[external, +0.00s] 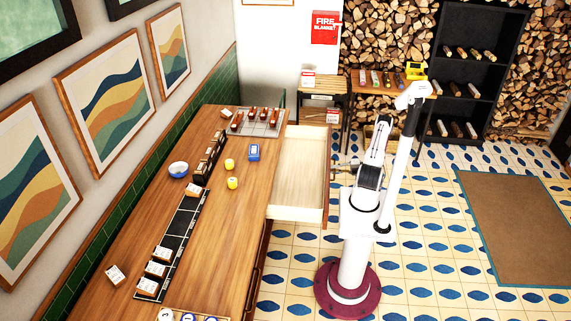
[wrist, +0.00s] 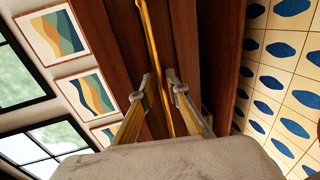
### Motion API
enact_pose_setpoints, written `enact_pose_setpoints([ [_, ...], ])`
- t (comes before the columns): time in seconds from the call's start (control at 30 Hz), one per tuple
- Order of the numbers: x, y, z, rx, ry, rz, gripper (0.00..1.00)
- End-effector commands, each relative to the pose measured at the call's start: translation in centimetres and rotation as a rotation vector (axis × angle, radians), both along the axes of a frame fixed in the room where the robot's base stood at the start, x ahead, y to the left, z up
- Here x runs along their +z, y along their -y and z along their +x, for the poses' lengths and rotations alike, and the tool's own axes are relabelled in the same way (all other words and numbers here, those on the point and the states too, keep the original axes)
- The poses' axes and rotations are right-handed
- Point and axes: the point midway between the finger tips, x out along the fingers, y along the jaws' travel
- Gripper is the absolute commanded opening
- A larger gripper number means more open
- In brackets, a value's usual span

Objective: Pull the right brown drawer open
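The brown counter (external: 233,205) has one drawer (external: 300,170) pulled well out at its far end, with a pale, empty inside. This drawer is on the right as seen from my arm's side. In the wrist view, a long brass handle (wrist: 151,35) runs along a dark brown front (wrist: 200,50). My gripper (wrist: 160,82) has one finger on each side of the handle, with narrow gaps showing. In the external view my gripper (external: 340,168) is just outside the drawer's front. Whether the fingers touch the handle is not clear.
The counter top holds a blue bowl (external: 179,169), yellow cups (external: 231,182), a blue box (external: 254,152), trays and several small boxes. A small side table (external: 325,98) stands beyond the drawer. Tiled floor (external: 430,240) is clear around my base.

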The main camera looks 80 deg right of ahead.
Motion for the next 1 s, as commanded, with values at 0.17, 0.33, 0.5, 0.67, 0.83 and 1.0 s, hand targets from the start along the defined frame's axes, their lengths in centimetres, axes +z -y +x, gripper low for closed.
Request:
enact_pose_setpoints([
  [0.17, 0.2, 0.1, -0.8, -0.002, 0.000, -0.001, 0.15],
  [0.33, 0.5, 0.1, -2.3, -0.003, 0.000, -0.002, 0.15],
  [0.5, 0.9, 0.1, -4.4, -0.004, 0.000, -0.002, 0.15],
  [0.67, 1.3, 0.1, -6.6, -0.004, -0.001, -0.002, 0.15],
  [0.83, 1.8, 0.1, -8.9, -0.004, 0.000, -0.002, 0.15],
  [1.0, 2.2, 0.1, -10.7, -0.003, -0.001, -0.003, 0.15],
])
